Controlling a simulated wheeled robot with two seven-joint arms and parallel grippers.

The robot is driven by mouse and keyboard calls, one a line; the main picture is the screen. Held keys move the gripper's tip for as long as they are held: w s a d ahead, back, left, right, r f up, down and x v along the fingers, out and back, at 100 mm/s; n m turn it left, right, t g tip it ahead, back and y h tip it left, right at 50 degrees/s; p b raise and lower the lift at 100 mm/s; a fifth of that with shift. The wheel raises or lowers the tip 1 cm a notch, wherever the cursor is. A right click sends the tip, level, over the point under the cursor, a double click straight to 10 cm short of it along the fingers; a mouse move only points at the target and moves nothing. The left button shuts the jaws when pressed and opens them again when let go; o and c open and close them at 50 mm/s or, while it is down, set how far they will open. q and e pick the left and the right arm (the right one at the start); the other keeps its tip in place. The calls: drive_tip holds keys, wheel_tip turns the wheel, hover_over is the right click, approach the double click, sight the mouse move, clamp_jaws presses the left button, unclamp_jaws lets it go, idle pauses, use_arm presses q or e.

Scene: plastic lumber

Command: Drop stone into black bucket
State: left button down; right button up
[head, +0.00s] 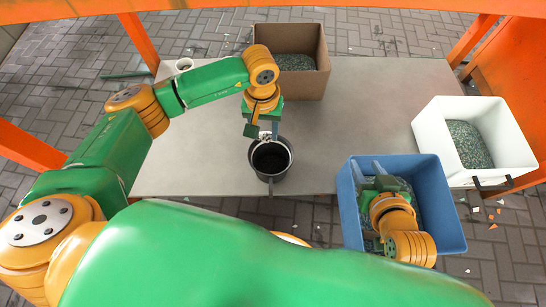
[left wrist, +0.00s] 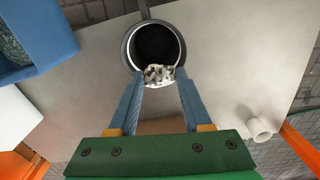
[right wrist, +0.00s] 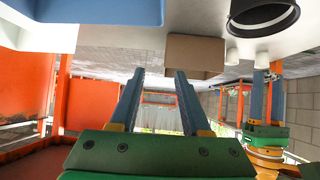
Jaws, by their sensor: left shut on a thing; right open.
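The black bucket (head: 271,160) stands on the grey table near its front edge, with a dark, empty-looking inside. It also shows in the left wrist view (left wrist: 135,62) and at the top of the right wrist view (right wrist: 264,28). My left gripper (head: 263,137) is shut on the speckled grey-white stone (left wrist: 158,74). It holds the stone over the bucket's far rim in the head view. How high above the rim it is, I cannot tell. My right gripper (right wrist: 153,72) is open and empty, above the blue bin (head: 346,201) in the head view.
A cardboard box (head: 313,84) with green granules stands at the table's back. A white bin (head: 437,125) with granules is at the right. A small white cup-like thing (head: 183,64) is at the back left. The table's middle is clear. Orange posts (head: 138,40) frame the area.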

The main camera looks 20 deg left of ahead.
sight(264, 142)
use_arm(q)
wheel_tip(264, 142, down, 3)
drive_tip(key=shift+s+r+b, duration=0.1)
drive_tip(key=shift+s+b, duration=0.05)
drive_tip(key=shift+b, duration=0.75)
use_arm(e)
drive_tip(key=w+a+r+t+y, duration=0.2)
drive_tip(key=w+r+t, duration=0.2)
drive_tip(key=r+t, duration=0.5)
use_arm(q)
drive_tip(key=shift+f+b, duration=0.5)
drive_tip(key=shift+f, duration=0.3)
drive_tip(key=shift+f+b, duration=0.35)
drive_tip(key=shift+f, duration=0.2)
use_arm(e)
drive_tip(key=s+r+n+t+y, duration=0.1)
drive_tip(key=s+r+t, duration=0.1)
drive_tip(key=r, duration=0.5)
drive_tip(key=s+a+r+t+y, duration=0.1)
drive_tip(key=s+r+t+y, duration=0.1)
drive_tip(key=r, duration=0.5)
drive_tip(key=shift+s+n+t+y, duration=0.3)
drive_tip(key=shift+n+t, duration=0.1)
drive_tip(key=shift+t, duration=0.2)
drive_tip(key=shift+r, duration=0.1)
use_arm(q)
drive_tip(key=shift+c, duration=1.3)
unclamp_jaws()
use_arm(e)
drive_tip(key=shift+w, duration=0.1)
